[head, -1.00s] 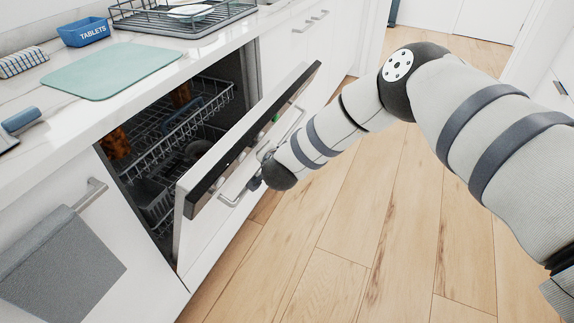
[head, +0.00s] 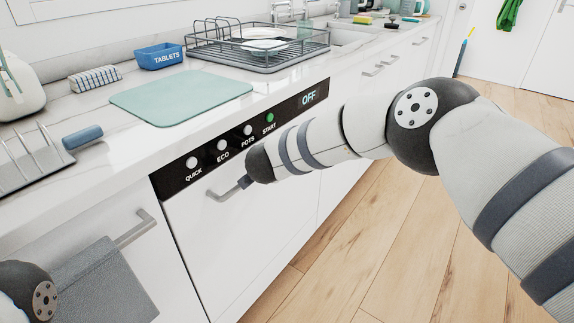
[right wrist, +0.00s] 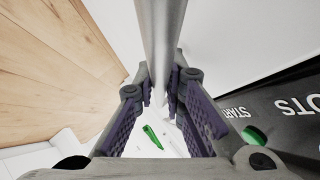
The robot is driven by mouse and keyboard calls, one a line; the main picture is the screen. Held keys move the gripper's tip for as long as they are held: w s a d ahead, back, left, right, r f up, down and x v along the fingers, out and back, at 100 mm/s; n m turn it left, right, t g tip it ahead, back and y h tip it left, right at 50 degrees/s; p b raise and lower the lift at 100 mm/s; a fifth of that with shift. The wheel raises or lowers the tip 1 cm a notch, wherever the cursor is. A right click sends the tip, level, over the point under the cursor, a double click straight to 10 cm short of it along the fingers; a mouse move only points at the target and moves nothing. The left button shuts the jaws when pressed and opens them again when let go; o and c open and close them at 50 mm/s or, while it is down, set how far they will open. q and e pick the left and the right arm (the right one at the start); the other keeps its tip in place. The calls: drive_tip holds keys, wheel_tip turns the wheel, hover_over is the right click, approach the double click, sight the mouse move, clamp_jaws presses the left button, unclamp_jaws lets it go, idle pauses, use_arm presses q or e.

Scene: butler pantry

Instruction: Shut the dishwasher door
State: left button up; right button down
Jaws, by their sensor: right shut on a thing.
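The white dishwasher door (head: 230,245) stands upright under the worktop and looks flush with the cabinet fronts; the rack inside is hidden. Its black control panel (head: 207,158) reads QUICK, ECO, POTS, START and OFF, with a green START button. My right gripper (head: 244,183) is at the door's metal handle (head: 214,192), mostly hidden behind my forearm. In the right wrist view, the handle bar (right wrist: 163,30) runs between the purple-padded fingers of the gripper (right wrist: 162,82), which is shut on it. A piece of my left arm shows at the lower left, without its gripper.
A grey towel (head: 104,285) hangs from the left cabinet handle (head: 135,230). The wooden floor (head: 375,255) at right is clear.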

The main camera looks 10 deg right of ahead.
drive_tip(key=shift+w+a, duration=0.1)
drive_tip(key=shift+w, duration=0.05)
drive_tip(key=shift+w+a+r, duration=0.1)
drive_tip(key=shift+r, duration=0.25)
drive_tip(key=shift+w+r, duration=0.1)
drive_tip(key=c, duration=2)
unclamp_jaws()
drive_tip(key=shift+c, duration=0.2)
drive_tip(key=shift+o, duration=0.6)
drive_tip(key=shift+w+a, duration=0.15)
drive_tip(key=shift+a, duration=0.05)
